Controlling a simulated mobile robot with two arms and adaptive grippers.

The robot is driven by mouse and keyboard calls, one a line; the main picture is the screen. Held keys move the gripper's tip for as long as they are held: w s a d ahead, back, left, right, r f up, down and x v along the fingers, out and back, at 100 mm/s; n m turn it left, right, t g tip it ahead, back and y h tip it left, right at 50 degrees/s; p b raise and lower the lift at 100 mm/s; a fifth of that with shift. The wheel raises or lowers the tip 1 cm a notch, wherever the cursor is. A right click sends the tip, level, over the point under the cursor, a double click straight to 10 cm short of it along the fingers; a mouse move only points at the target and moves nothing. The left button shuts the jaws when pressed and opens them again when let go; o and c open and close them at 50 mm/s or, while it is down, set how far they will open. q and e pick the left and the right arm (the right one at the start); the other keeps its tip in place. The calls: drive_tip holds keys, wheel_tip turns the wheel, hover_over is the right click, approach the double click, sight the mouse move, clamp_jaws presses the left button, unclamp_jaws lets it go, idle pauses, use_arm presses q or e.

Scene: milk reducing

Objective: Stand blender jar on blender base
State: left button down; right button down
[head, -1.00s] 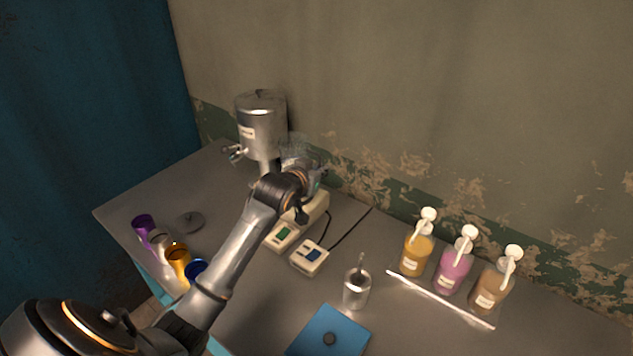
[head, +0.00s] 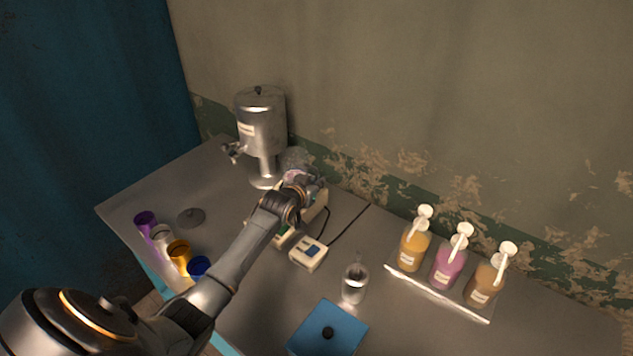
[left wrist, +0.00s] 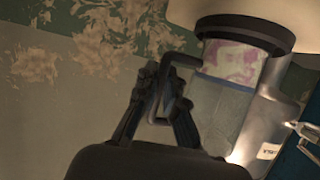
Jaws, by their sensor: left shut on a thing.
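The blender jar (head: 296,157) is clear with a pink and white load; only a blurred part shows behind my gripper in the head view. My left gripper (head: 311,182) is shut on its handle. In the left wrist view the fingers (left wrist: 163,88) close around the dark handle of the jar (left wrist: 222,108), which appears upside down. Its pink end meets a dark collar (left wrist: 245,33) by the cream blender base (left wrist: 230,9). The base (head: 320,208) is partly hidden by my arm. The jar is at or just above the base; I cannot tell if it is seated. My right gripper is out of view.
A metal dispenser (head: 261,122) stands close behind the jar. Pump bottles (head: 448,266) stand right, coloured cups (head: 178,254) left.

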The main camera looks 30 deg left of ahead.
use_arm(q)
drive_tip(key=c, duration=1.5)
unclamp_jaws()
drive_tip(key=shift+f, duration=0.1)
drive_tip(key=shift+o, duration=0.2)
drive_tip(key=b+v, duration=0.1)
drive_tip(key=v, duration=1.1)
